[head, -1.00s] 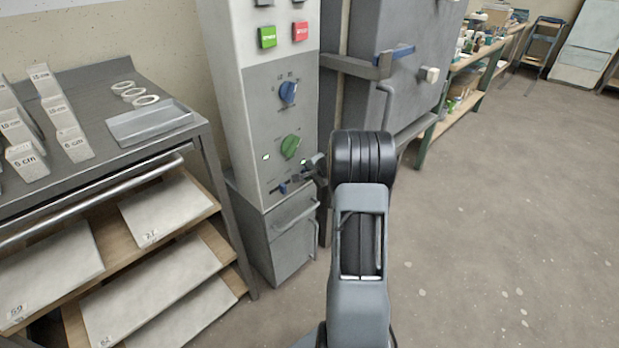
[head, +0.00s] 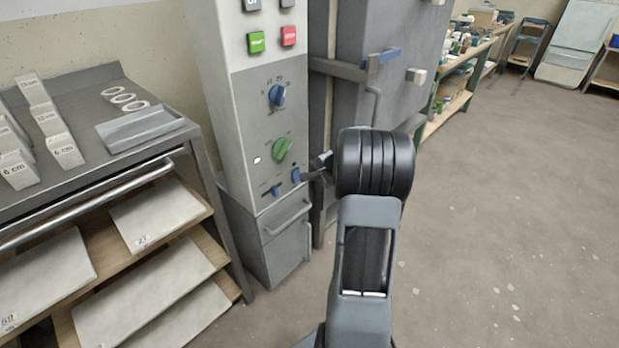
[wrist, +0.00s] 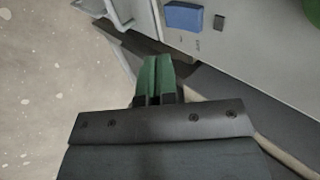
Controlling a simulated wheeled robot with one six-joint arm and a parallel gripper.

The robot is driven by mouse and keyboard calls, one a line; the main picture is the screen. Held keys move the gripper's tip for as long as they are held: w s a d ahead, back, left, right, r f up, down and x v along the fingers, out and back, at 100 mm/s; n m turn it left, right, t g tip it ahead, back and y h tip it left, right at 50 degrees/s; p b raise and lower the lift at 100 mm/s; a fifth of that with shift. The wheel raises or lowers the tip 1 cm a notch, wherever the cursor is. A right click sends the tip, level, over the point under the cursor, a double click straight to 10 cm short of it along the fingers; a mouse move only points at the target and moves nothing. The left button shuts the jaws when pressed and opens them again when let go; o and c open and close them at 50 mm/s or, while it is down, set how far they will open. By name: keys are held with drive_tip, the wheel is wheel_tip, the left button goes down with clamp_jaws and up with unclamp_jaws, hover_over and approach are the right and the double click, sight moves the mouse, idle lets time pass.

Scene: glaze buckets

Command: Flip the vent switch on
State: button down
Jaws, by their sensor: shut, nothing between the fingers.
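The grey control panel (head: 252,165) has two small blue switches low on its face, a left one (head: 276,190) and a right one (head: 296,175). Their labels are too small to read, so I cannot tell which is the vent switch. My gripper (head: 305,177) is by the panel's right edge, close to the right switch; contact is unclear. In the wrist view the green fingers (wrist: 157,65) are together and empty, apart from a blue switch (wrist: 186,17) beyond them. A small dark square (wrist: 218,22) is beside that switch.
A green knob (head: 282,149) and blue knob (head: 277,95) are above the switches. A lit indicator (head: 257,160) is left of the green knob. A drawer-like box (head: 285,232) juts out below. A metal shelf table (head: 150,165) stands left; the right floor is clear.

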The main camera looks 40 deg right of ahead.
drive_tip(key=shift+r+p+v, duration=0.2)
drive_tip(key=shift+p+v, duration=0.35)
drive_tip(key=shift+v, duration=2.35)
drive_tip(key=shift+w+a, duration=0.2)
drive_tip(key=s+a+r+n+g, duration=0.1)
drive_tip(key=a+n, duration=0.1)
drive_tip(key=a, duration=0.4)
drive_tip(key=s+a+r+n+g+y, duration=0.1)
drive_tip(key=s+a+n, duration=0.15)
drive_tip(key=a, duration=0.35)
drive_tip(key=s+a+r+n+g, duration=0.1)
drive_tip(key=a+n, duration=0.2)
drive_tip(key=a, duration=0.3)
drive_tip(key=s+a+n+g+h, duration=0.2)
drive_tip(key=s+a+n, duration=0.6)
drive_tip(key=s+a, duration=0.2)
drive_tip(key=shift+s+f+g+h, duration=0.25)
drive_tip(key=shift+s+g+h, duration=0.05)
drive_tip(key=shift+s, duration=0.85)
drive_tip(key=shift+d, duration=0.15)
